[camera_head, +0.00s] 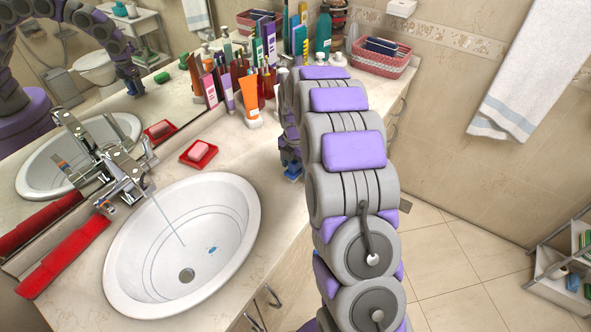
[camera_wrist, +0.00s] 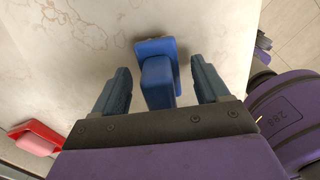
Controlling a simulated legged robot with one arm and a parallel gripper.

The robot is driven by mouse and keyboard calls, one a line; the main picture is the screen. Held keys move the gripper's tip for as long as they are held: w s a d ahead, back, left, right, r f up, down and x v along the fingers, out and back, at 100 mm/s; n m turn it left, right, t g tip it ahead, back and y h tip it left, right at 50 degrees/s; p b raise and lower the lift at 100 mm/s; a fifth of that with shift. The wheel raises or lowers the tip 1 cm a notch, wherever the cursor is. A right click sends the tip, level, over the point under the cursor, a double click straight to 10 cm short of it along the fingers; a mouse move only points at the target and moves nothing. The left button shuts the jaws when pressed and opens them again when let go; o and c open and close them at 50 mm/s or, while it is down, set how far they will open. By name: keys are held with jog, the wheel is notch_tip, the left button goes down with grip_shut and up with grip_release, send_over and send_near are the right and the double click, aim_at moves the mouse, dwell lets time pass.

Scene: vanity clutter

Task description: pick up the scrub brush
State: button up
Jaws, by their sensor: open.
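A blue blocky thing, which I take for the scrub brush (camera_wrist: 157,82), is on the pale counter in the wrist view. It lies between the two fingers of my gripper (camera_wrist: 160,68), with a gap on each side. The fingers are open and point down toward the counter. In the head view my gripper (camera_head: 290,164) is beside the counter's front edge, largely hidden behind my arm. A little of the blue brush (camera_head: 293,173) shows just below it. I cannot see bristles clearly.
The white sink (camera_head: 240,225) is to the left, with a red soap dish (camera_head: 198,154) behind it. An orange tube (camera_head: 250,100) and several bottles crowd the back of the counter. A pink basket (camera_head: 381,62) is at the far end.

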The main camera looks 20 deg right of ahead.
jog(key=shift+c, duration=0.3)
jog(key=c, duration=1.1)
jog(key=shift+r, duration=0.15)
jog(key=shift+w+r+p, duration=0.1)
jog(key=shift+r+p, duration=0.4)
jog(key=shift+r, duration=1.35)
jog(key=s, duration=0.5)
jog(key=s+a+p, duration=0.1)
jog(key=s, duration=0.4)
jog(key=s+a+r+p, duration=0.1)
jog(key=s, duration=0.5)
jog(key=shift+a, duration=0.2)
jog(key=o, duration=0.5)
jog(key=c, duration=0.4)
